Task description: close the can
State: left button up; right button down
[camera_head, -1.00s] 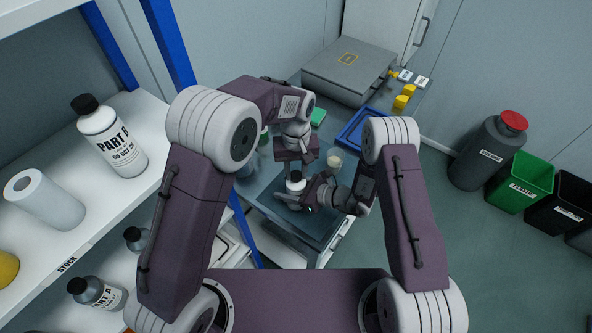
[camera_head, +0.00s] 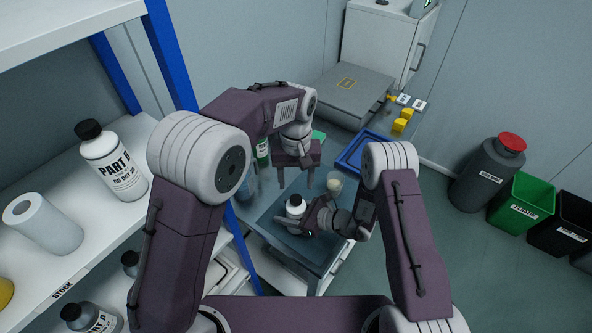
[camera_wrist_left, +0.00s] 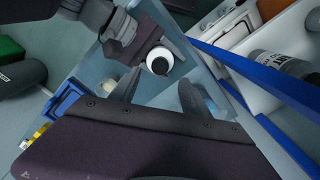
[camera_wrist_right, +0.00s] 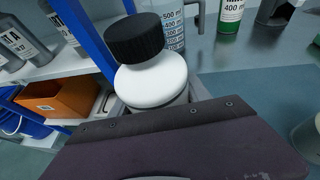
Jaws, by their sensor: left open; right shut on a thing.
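The can (camera_head: 296,207) is white with a black cap and stands upright on the work table (camera_head: 268,222). It shows large in the right wrist view (camera_wrist_right: 150,82), where the black cap (camera_wrist_right: 134,38) sits on its neck. I cannot tell how tight the cap is. My left gripper (camera_head: 296,182) points down above the can, open and empty. In the left wrist view the cap (camera_wrist_left: 160,67) lies beyond its two spread fingers (camera_wrist_left: 158,92), clear of them.
A graduated beaker (camera_wrist_right: 172,22) and a green-labelled bottle (camera_wrist_right: 231,12) stand behind the can. A small pale cup (camera_head: 334,181) and a blue tray (camera_head: 350,160) are to its right. A shelf with a Part A bottle (camera_head: 112,165) stands at the left.

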aim_at(296, 214)
pick_arm(q)
notch_tip(296, 214, up, 5)
jog(key=shift+r, duration=0.15)
pick_arm(e)
jog(key=shift+c, duration=2.2)
grip_release()
jog(key=shift+d, duration=0.1)
pick_arm(q)
jog(key=shift+f+b, duration=0.6)
pick_arm(e)
jog(key=v, duration=0.9)
